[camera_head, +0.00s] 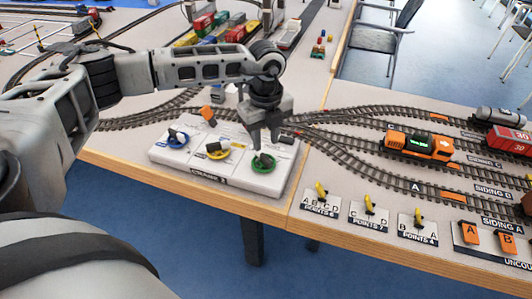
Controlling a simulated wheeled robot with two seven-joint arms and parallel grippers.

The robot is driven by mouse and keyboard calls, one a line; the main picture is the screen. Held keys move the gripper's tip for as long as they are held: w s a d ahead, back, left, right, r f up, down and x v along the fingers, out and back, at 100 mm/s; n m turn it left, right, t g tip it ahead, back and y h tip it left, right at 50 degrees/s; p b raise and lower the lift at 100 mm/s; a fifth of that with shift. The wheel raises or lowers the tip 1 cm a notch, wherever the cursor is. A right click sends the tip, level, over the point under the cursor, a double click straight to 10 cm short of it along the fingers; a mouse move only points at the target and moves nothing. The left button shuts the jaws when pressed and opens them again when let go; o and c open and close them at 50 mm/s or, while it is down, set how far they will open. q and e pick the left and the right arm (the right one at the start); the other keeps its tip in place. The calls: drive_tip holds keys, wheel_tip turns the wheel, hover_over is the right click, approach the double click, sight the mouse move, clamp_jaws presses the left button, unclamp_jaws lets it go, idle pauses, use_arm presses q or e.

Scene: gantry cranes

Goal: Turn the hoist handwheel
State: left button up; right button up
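A white control panel (210,172) lies at the table's front edge with three small handwheels in a row: a blue one (177,141), a yellow one (218,149) and a green one (262,163). Each has a dark crank knob. The labels by the wheels are too small to read, so I cannot tell which is the hoist wheel. My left gripper (265,143) points down over the green handwheel. Its two fingers look apart, with the tips close to the wheel's knob. Whether they touch it I cannot tell. My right gripper is not in view.
Model railway tracks (360,165) run behind and right of the panel. An orange locomotive (419,146) stands on them. Yellow points levers (369,204) line the front edge to the right. Colored wagons (215,30) and containers stand at the back. A chair (385,35) is beyond the table.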

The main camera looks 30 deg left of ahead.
sight(266, 158)
use_arm(q)
wheel_tip(266, 158, down, 6)
drive_tip(key=shift+f, duration=0.25)
clamp_jaws()
